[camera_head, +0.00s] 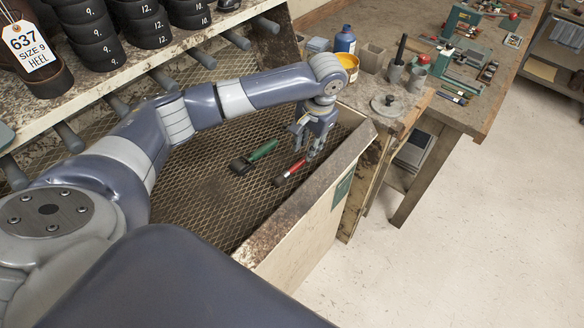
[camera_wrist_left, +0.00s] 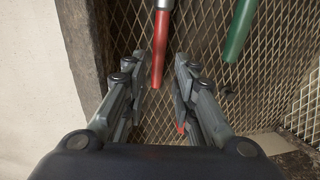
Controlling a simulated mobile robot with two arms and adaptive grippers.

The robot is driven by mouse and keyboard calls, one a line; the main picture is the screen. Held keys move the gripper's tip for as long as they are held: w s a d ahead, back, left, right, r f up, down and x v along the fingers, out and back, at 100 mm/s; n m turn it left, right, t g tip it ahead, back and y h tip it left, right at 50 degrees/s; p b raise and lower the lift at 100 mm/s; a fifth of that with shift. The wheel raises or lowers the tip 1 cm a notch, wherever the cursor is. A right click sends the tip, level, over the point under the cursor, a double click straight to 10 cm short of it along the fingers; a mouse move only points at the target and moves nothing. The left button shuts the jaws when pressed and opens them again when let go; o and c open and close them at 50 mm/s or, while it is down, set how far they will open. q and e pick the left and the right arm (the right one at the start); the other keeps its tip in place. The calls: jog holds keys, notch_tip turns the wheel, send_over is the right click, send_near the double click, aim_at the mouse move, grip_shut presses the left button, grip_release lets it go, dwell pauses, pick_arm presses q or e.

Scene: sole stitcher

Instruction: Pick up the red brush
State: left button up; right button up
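The red brush (camera_head: 293,170) lies on the mesh floor of a bin, with its dark head toward the lower left. Its red handle (camera_wrist_left: 160,48) also shows in the left wrist view, running between the fingertips. My left gripper (camera_head: 308,145) points down into the bin above the handle's end. Its fingers (camera_wrist_left: 161,78) are apart, one on each side of the handle's line. I see no grip on the brush. The brush head is out of the wrist view. My right gripper is in neither view.
A green brush (camera_head: 264,150) lies beside the red one on the mesh (camera_head: 200,185). The bin's front wall (camera_head: 312,192) stands close to my left gripper. A shelf with black heels (camera_head: 90,45) overhangs the left. A cluttered workbench (camera_head: 405,100) is beyond.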

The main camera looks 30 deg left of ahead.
aim_at(296, 167)
pick_arm(q)
jog(key=f, duration=0.1)
jog(key=f+p, duration=0.1)
jog(key=f, duration=0.3)
jog(key=shift+a, duration=0.3)
grip_shut()
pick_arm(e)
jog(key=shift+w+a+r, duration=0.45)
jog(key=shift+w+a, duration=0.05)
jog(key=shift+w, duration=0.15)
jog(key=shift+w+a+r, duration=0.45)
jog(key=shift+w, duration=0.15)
